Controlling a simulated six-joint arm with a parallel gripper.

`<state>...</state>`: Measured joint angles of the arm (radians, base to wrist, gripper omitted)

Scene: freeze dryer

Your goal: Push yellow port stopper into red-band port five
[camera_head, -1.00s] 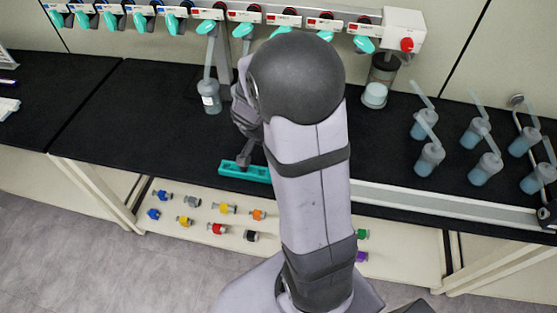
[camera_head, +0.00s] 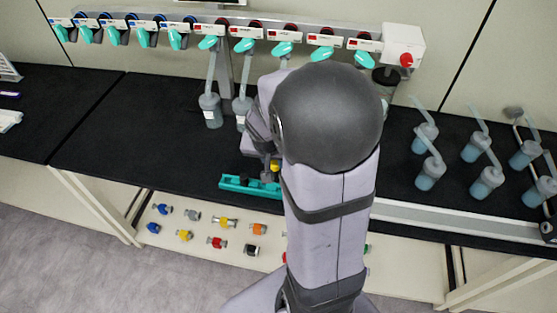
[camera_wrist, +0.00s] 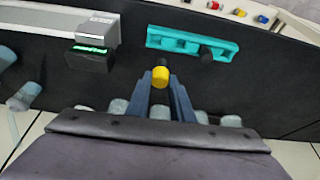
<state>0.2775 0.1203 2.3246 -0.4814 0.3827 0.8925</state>
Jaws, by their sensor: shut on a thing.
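The yellow port stopper (camera_head: 275,166) is held between the fingertips of my gripper (camera_wrist: 162,75), which is shut on it. In the wrist view the yellow stopper (camera_wrist: 160,77) shows with a dark part at its far side. It is close to the teal rack (camera_head: 232,182); whether it is clear of the rack I cannot tell. The red-band ports (camera_head: 283,48) with teal handles line the right half of the manifold at the back wall. Their numbers are too small to read, so I cannot tell which is five. My arm hides part of the bench below them.
Several blue-filled flasks (camera_head: 476,145) stand at right. Loose coloured stoppers (camera_head: 217,242) lie on the lower shelf.

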